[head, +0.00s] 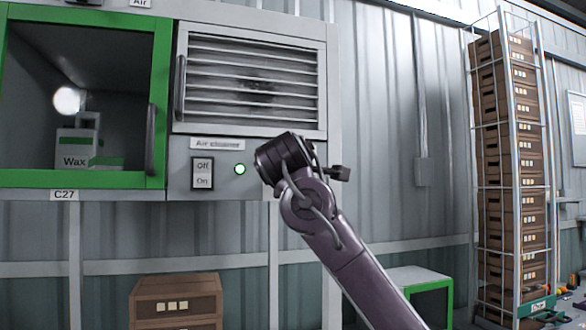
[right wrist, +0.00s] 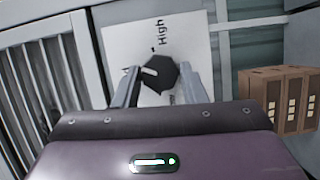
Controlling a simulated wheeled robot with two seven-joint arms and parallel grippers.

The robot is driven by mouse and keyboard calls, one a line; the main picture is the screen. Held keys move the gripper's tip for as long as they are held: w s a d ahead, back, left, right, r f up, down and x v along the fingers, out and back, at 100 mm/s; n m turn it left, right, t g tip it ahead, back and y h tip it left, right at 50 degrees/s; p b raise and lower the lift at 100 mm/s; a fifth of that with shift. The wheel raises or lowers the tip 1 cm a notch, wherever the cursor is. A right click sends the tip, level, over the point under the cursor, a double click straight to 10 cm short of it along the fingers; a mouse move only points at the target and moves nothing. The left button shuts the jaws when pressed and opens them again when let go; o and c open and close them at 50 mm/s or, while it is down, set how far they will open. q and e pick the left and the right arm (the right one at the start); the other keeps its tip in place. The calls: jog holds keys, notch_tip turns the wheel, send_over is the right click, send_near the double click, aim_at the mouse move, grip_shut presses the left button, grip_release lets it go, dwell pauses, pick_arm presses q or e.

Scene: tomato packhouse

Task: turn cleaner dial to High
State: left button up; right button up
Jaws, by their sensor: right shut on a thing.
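The black dial (right wrist: 161,73) sits on a white label plate (right wrist: 115,42) in the right wrist view. "High" is printed sideways above the dial in that picture, and other words are partly hidden. A pale mark on the dial points left, away from "High". My right gripper (right wrist: 158,86) is shut on the dial, one finger on each side. In the head view the air cleaner (head: 233,147) is at the centre, and my right arm's end hides the dial. My left gripper is not in view.
The cleaner has a slatted grille (head: 250,75), an Off/On switch (head: 202,173) and a lit green lamp (head: 240,169). A green-framed cabinet (head: 160,60) adjoins it on the left. Brown crates (head: 176,301) stand below, and a tall crate stack (head: 508,170) stands on the right.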

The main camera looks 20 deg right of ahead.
jog(key=shift+d+r+m+g+y+p, duration=0.1)
jog(key=shift+m+g+y+p, duration=0.45)
jog(key=shift+m, duration=0.8)
jog(key=shift+m+g+y+p, duration=0.25)
jog(key=shift+m+y+p, duration=0.5)
jog(key=shift+m, duration=0.55)
jog(key=shift+d+r+m+g+y+p, duration=0.1)
jog(key=shift+m+g+y+p, duration=0.5)
jog(key=shift+m, duration=0.75)
jog(key=shift+f, duration=0.1)
jog(key=o, duration=1)
